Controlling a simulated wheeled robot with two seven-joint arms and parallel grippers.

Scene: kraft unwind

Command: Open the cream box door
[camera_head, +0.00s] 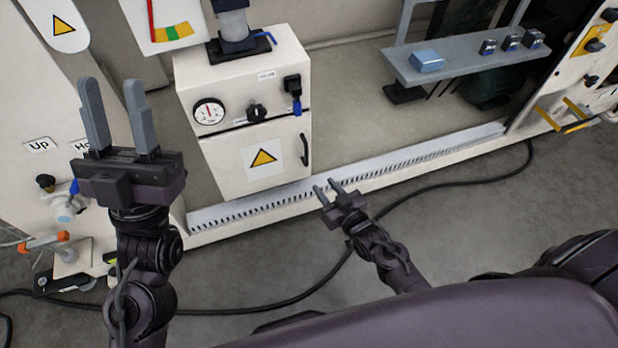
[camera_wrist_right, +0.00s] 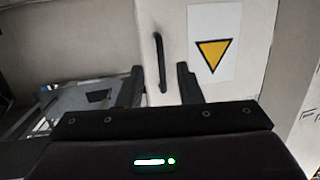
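The cream box (camera_head: 247,112) stands at the upper middle of the head view. Its lower front is a door (camera_head: 230,165) with a yellow warning triangle and a black vertical handle (camera_head: 304,150) at its right edge. The door looks shut. My right gripper (camera_head: 326,187) is open and empty, below and slightly right of the handle. In the right wrist view the handle (camera_wrist_right: 160,62) shows beyond and between the open fingers (camera_wrist_right: 160,85), apart from them. My left gripper (camera_head: 112,113) is raised at the left, open and empty, left of the box.
A slotted metal sill (camera_head: 400,157) runs along the floor. A black cable (camera_head: 460,180) crosses the floor. A grey shelf (camera_head: 465,58) stands at the right.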

